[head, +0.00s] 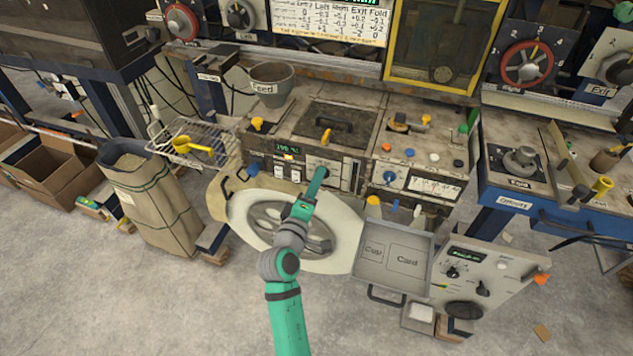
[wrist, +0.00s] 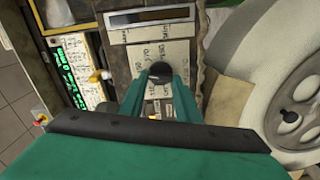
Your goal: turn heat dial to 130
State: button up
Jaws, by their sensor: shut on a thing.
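The heat dial shows in the wrist view as a round black knob (wrist: 160,72) on a cream plate (wrist: 150,55) with handwritten marks. My gripper (wrist: 160,84) is shut on this knob, one green finger on each side. In the head view my gripper (head: 321,174) reaches the front of the worn machine (head: 345,130) at its cream plate (head: 322,164), and the arm hides most of the knob. The small green display (head: 256,145) is lit left of the plate; its digits are too small to read surely. The dial's pointer setting cannot be told.
A large grey wheel (head: 263,216) on a pale disc sits below and beside my forearm. A grey tray (head: 395,257) and a control panel (head: 487,275) are to the right. A yellow scoop (head: 190,146) and a sack (head: 150,200) are left. Open floor lies in front.

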jog(key=shift+f+n, duration=0.2)
jog(key=shift+n, duration=3)
jog(key=shift+w, duration=0.1)
jog(key=o, duration=1.1)
jog(key=shift+c, duration=0.2)
jog(key=v, duration=1.1)
jog(key=shift+r, duration=0.1)
